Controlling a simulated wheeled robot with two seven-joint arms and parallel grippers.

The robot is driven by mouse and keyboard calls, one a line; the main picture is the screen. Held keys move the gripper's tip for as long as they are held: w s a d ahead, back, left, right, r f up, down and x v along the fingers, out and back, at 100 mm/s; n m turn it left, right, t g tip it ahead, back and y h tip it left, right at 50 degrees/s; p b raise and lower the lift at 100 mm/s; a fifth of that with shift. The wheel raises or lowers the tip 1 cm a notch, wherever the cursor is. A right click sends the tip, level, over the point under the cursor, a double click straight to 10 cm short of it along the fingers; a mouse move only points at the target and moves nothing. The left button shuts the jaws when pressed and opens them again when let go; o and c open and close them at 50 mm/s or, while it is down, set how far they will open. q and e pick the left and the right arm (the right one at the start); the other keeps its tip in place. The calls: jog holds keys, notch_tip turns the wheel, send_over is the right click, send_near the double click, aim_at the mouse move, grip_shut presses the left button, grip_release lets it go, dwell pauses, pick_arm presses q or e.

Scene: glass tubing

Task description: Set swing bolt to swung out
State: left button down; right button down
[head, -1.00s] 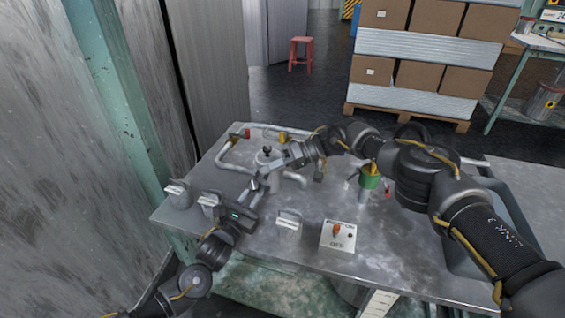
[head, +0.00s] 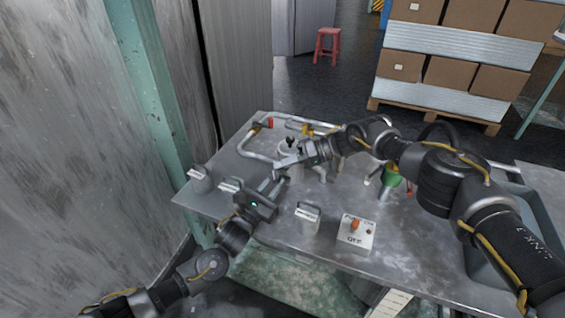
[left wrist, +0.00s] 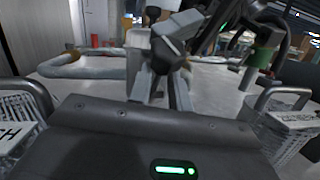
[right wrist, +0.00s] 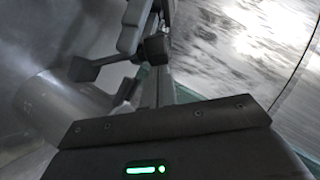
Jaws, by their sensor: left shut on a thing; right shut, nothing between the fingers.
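A pale metal vessel (head: 296,171) with a black knob (head: 290,143) on top stands at the back left of the bench. My left gripper (head: 279,180) is at the near side of the vessel. In the left wrist view its fingers are shut on a dark piece (left wrist: 168,56), apparently part of the swing bolt. My right gripper (head: 281,166) is shut and empty, close by the vessel and the left fingertips. In the right wrist view a black T-shaped end (right wrist: 83,70) lies left of the fingers, above a grey cylinder (right wrist: 60,112). The bolt's exact angle is hidden.
Bent pipe (head: 250,152) runs behind and left of the vessel. A switch box (head: 356,234) reading OFF and a green-topped tube (head: 390,176) are on the right.

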pick_arm(q)
jog(key=c, duration=1.6)
grip_release()
jog(key=shift+w+a, duration=0.1)
jog(key=shift+w, duration=0.1)
jog(key=shift+o, duration=0.4)
pick_arm(e)
jog(key=shift+s+f, duration=0.3)
jog(key=shift+s, duration=0.05)
pick_arm(q)
jog(key=shift+s+a+f, duration=0.1)
jog(key=shift+s+f, duration=0.05)
jog(key=shift+s, duration=0.3)
jog(key=v, duration=1.1)
pick_arm(e)
jog(key=shift+w+r, duration=0.1)
jog(key=shift+r, duration=0.05)
